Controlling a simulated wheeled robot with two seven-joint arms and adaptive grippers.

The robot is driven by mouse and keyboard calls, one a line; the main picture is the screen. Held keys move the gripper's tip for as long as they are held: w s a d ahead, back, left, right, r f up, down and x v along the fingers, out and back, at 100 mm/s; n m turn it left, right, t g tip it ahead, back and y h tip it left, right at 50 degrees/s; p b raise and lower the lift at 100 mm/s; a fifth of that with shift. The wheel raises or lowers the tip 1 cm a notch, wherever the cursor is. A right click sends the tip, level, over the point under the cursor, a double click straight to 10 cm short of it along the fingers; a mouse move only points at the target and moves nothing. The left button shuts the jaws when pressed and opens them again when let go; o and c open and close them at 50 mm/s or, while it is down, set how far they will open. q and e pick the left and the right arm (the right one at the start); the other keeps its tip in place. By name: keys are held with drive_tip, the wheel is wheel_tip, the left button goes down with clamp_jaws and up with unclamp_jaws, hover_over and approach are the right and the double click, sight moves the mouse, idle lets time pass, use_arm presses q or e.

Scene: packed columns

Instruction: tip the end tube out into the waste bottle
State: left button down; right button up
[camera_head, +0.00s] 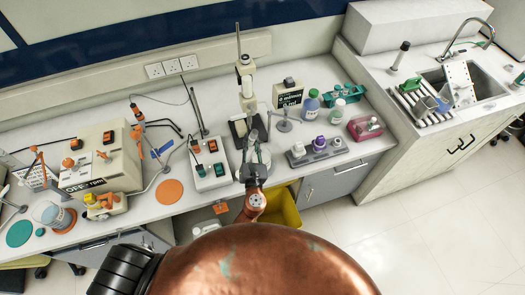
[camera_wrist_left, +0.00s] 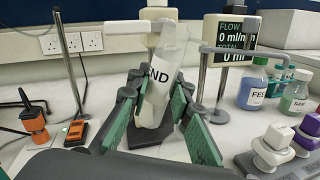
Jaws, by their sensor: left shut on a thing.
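The end tube (camera_wrist_left: 163,75) is a pale translucent tube with a label of which "ND" shows in the left wrist view. It stands nearly upright, its top leaning slightly right. My left gripper (camera_wrist_left: 158,108) is shut on it, with green-padded fingers on both sides. In the head view the left gripper (camera_head: 254,155) is at the bench front, before the column stand; the tube is hard to make out there. No label reading waste shows. A white bottle (camera_head: 203,229) sits below the bench edge; I cannot tell whether it is the waste bottle. My right gripper is not in view.
The column stand (camera_head: 246,80) and flow display (camera_head: 288,93) are behind the gripper. A yellow bin (camera_head: 285,208) is below the bench.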

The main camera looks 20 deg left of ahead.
use_arm(q)
drive_tip(key=shift+s+a+f+n+b, duration=0.15)
drive_tip(key=shift+a+f+n+b, duration=0.25)
drive_tip(key=shift+a+n, duration=0.4)
wheel_tip(320, 180, up, 6)
drive_tip(key=p, duration=0.6)
drive_tip(key=shift+a+f, duration=0.1)
drive_tip(key=shift+f, duration=0.05)
drive_tip(key=shift+f+n, duration=0.15)
drive_tip(key=shift+n, duration=0.65)
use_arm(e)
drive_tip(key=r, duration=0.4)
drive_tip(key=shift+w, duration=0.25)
use_arm(q)
drive_tip(key=shift+s+a+f+b, duration=0.1)
drive_tip(key=shift+s+b, duration=0.15)
drive_tip(key=shift+b, duration=0.05)
drive_tip(key=s+d+r+m+h+b, duration=0.1)
drive_tip(key=s+m+h+b, duration=0.3)
drive_tip(key=s, duration=1.1)
drive_tip(key=shift+s+d+t+h+b, duration=0.15)
drive_tip(key=shift+d+t+h+b, duration=0.3)
drive_tip(key=shift+h, duration=0.65)
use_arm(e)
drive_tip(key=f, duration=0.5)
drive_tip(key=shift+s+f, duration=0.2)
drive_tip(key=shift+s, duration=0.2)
